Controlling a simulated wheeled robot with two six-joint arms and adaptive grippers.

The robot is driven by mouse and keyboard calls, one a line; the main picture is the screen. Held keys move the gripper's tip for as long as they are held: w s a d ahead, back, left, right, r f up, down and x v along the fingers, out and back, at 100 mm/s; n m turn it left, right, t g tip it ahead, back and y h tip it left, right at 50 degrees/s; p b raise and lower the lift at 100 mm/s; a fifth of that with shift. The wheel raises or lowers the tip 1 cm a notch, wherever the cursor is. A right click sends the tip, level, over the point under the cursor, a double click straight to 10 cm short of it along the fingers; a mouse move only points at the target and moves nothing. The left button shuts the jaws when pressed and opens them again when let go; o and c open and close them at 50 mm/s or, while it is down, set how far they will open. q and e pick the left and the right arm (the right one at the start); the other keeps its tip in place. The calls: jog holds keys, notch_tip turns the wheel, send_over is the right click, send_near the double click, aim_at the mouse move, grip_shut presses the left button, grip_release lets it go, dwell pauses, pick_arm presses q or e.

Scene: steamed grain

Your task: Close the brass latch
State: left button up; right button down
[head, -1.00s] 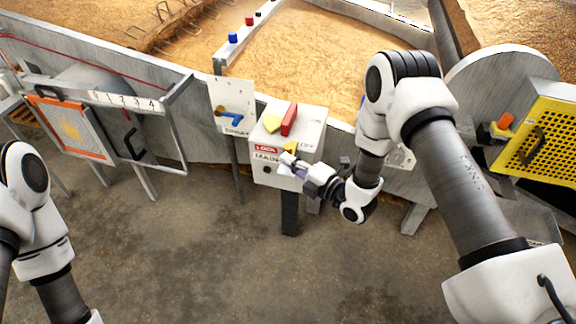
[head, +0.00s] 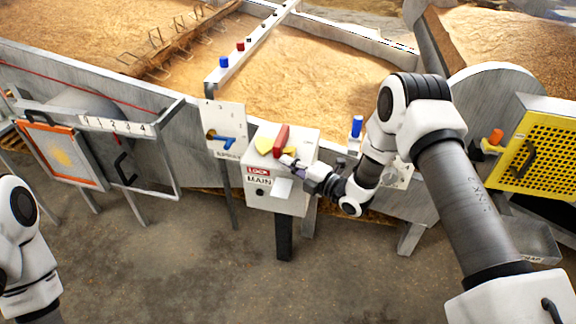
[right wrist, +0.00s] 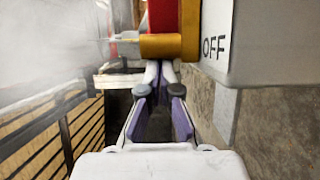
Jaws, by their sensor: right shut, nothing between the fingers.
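The white MAIN box (head: 284,205) stands at the centre of the head view, with a red lever (head: 281,139) at its top. Yellow-brass parts sit beside the lever; a brass cylinder (right wrist: 160,45) and brass block (right wrist: 190,25) show near the red part in the right wrist view. I take these as the brass latch, but cannot tell its exact position. My right gripper (head: 286,161) is shut and empty, its tips just below the red lever. In the wrist view its fingertips (right wrist: 160,74) are close under the brass cylinder; contact is unclear. My left gripper is out of view.
A plate with a blue handle (head: 222,140) stands left of the box. A blue knob (head: 357,126) is to its right. A yellow perforated door (head: 530,150) is at far right, an orange-framed panel (head: 65,155) at far left. The floor in front is clear.

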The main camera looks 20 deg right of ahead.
jog(key=shift+w+d+r, duration=0.15)
jog(key=shift+d+r, duration=0.1)
jog(key=shift+d, duration=0.05)
